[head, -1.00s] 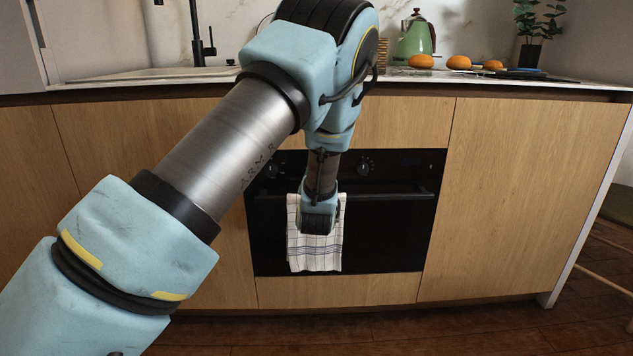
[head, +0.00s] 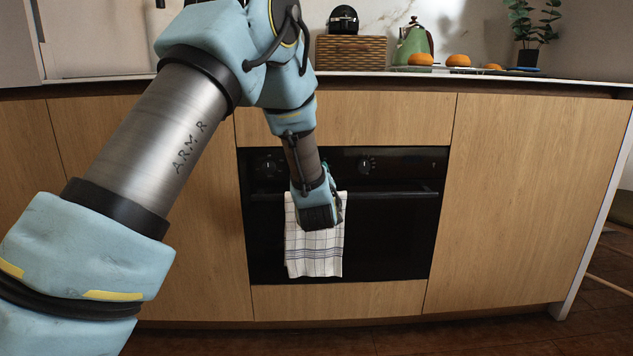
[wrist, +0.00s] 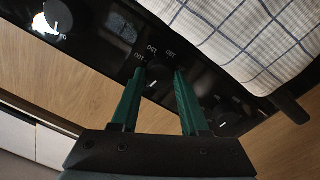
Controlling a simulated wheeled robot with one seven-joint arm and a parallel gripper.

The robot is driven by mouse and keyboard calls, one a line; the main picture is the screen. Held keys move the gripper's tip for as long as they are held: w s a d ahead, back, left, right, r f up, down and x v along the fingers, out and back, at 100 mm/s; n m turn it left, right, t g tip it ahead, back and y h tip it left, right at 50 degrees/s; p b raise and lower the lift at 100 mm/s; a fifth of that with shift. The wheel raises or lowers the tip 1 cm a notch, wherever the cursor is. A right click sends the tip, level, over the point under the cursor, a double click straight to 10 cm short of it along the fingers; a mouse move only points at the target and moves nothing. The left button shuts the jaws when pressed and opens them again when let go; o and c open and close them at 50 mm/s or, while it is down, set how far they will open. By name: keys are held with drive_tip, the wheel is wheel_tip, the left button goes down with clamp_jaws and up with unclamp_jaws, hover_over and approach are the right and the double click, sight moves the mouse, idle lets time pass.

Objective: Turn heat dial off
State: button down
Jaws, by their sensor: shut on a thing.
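My gripper (head: 318,207) is in front of the oven's control panel in the head view, where it hides the middle of the panel. In the wrist view my gripper (wrist: 158,80) has its two green fingers on either side of a dark dial (wrist: 158,76) with a pale pointer mark and numbers around it. The fingers are shut on this heat dial, and its exact setting is hard to read. Two other dials show on the oven front (head: 400,235), a left dial (head: 268,167) and a right dial (head: 367,164).
A checked towel (head: 314,253) hangs over the oven handle (head: 400,194), close below my gripper. Wooden cupboard fronts (head: 530,190) flank the oven. The counter above holds a wooden box (head: 350,53), a green kettle (head: 414,43) and oranges (head: 420,59). The floor in front is clear.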

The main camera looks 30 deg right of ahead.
drive_tip(key=shift+f+n+b, duration=0.1)
drive_tip(key=shift+n+b, duration=0.6)
drive_tip(key=shift+n, duration=0.3)
drive_tip(key=shift+c, duration=2)
unclamp_jaws()
drive_tip(key=shift+s, duration=0.1)
drive_tip(key=p+v, duration=0.1)
drive_tip(key=v, duration=0.9)
drive_tip(key=shift+s+a, duration=0.15)
drive_tip(key=shift+s, duration=0.1)
